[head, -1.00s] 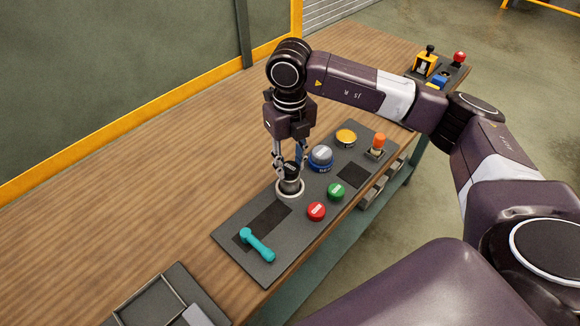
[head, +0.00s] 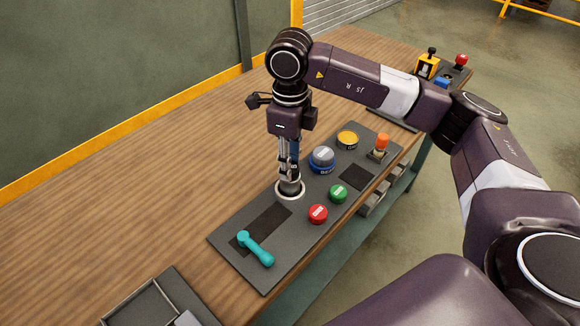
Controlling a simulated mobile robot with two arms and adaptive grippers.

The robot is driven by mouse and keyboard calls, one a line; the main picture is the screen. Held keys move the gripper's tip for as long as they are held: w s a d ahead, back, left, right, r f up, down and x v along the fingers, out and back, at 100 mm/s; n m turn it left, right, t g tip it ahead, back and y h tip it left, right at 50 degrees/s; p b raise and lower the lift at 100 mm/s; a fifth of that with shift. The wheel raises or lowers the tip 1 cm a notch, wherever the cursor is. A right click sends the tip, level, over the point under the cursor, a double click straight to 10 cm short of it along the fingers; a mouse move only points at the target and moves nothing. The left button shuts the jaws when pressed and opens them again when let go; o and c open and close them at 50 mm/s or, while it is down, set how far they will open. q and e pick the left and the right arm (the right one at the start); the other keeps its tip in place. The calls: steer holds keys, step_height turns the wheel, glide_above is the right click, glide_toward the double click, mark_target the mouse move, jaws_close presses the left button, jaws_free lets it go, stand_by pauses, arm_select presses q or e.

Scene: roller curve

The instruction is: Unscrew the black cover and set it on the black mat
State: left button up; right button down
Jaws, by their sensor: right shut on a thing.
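The black cover (head: 290,188) sits on a pale ring (head: 278,193) near the middle of the grey panel. My right gripper (head: 289,177) points straight down and is shut on the cover, hiding part of it. The cover looks upright and still on its ring; I cannot tell whether its thread is loose. Two dark flat patches lie on the panel: a small square one (head: 357,177) to the right and a longer one (head: 270,222) to the lower left. I cannot tell which is the black mat. My left gripper is not in view.
Around the cover stand a blue knob (head: 322,160), yellow button (head: 347,140), green button (head: 338,194), red button (head: 318,214) and orange-topped switch (head: 382,143). A grey tray (head: 140,305) is at the lower left. The wooden table (head: 130,200) is clear at left.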

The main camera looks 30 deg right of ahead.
steer(key=n, duration=0.1)
steer(key=n+b, duration=0.1)
steer(key=n, duration=0.1)
steer(key=shift+s+f, duration=0.2)
steer(key=shift+f, duration=0.1)
steer(key=c, duration=1.8)
jaws_free()
steer(key=o, duration=0.4)
steer(key=shift+w+r, duration=0.15)
steer(key=shift+c, duration=0.6)
steer(key=m, duration=0.7)
steer(key=shift+m, duration=0.3)
